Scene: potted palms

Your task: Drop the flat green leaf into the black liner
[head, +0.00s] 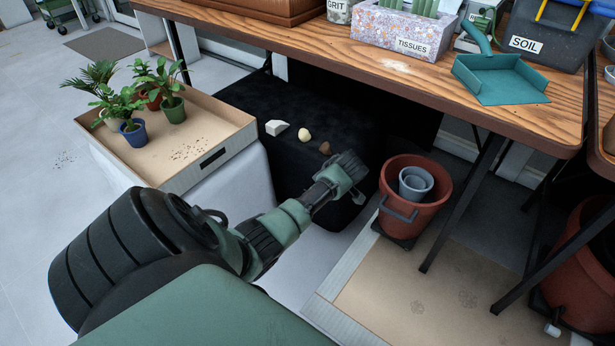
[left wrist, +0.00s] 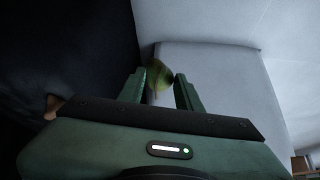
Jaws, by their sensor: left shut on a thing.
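The green leaf (left wrist: 159,80) shows in the left wrist view as a small yellow-green piece between the fingers. My left gripper (left wrist: 160,92) is shut on it. In the head view this gripper (head: 355,188) is at the right side of the black liner (head: 250,97), and the leaf cannot be made out there. The liner is a dark, soft-looking mass under the table; it also shows as the dark area at the left of the wrist view (left wrist: 75,40). My right gripper is not in view.
A white block (head: 276,127), a pale pebble (head: 304,135) and a brown piece (head: 325,148) are on the black surface. A terracotta pot (head: 424,212) holding grey pots stands right of my gripper. A cardboard tray (head: 243,127) with potted plants is at left. The wooden table (head: 398,68) overhangs behind.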

